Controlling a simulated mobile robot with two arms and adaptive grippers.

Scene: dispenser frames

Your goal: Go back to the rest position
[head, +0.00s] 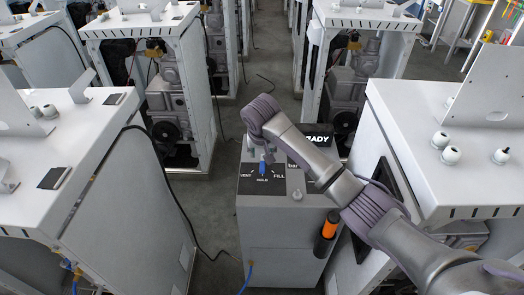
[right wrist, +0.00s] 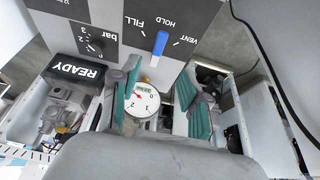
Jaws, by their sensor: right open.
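My right arm comes in from the right in the head view and its gripper (head: 263,150) is above the grey dispenser's top, just behind the blue lever (head: 263,168). In the right wrist view the two teal-padded fingers of this gripper (right wrist: 160,98) stand apart with nothing held between them. The blue lever (right wrist: 159,46) is beyond the fingertips, apart from them, and lies toward the HOLD label. A round gauge (right wrist: 143,101) shows between the fingers. My left gripper is not in view.
The dispenser (head: 280,232) bears a READY sign (head: 321,141) and an orange-and-black handle (head: 327,231) on its side. White frames stand close on both sides, the left one (head: 60,140) and the right one (head: 450,190). A black cable (head: 172,195) hangs at the left. Floor shows between the frames.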

